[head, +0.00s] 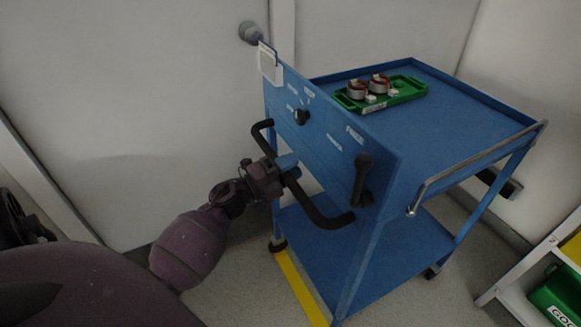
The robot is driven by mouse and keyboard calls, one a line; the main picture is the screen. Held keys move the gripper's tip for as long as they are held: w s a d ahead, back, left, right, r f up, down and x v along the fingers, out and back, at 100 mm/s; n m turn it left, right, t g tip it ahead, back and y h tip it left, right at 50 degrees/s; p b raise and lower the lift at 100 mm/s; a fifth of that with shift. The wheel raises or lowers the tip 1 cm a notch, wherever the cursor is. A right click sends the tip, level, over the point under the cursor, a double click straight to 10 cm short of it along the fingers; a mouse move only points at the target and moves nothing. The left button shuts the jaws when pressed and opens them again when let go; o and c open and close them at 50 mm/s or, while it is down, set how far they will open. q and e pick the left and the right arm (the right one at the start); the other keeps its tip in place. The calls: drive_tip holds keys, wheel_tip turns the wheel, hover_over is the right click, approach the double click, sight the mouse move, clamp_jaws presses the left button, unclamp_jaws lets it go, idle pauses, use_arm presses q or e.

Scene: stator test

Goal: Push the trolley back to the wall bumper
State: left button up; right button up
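The blue trolley (440,117) stands upright in the middle right of the head view, with a top tray, a lower shelf and an upright front panel. Its black handle (322,212) sticks out from that panel. My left gripper (287,170) is at the middle of the handle, with its fingers closed around the bar; the fingertips are partly hidden. A dark wall bumper (501,184) shows low on the wall behind the trolley, partly covered by a trolley leg. A gap between the trolley and the bumper cannot be judged here. My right gripper is out of view.
A green tray (395,92) with two copper-wound stators (357,88) rests on the trolley top. A yellow floor line (297,285) runs beside the trolley. A white rack (521,290) with a green bin (557,296) stands at lower right. A door with a round knob (250,32) is behind.

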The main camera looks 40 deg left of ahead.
use_arm(q)
clamp_jaws()
drive_tip(key=shift+w, duration=0.1)
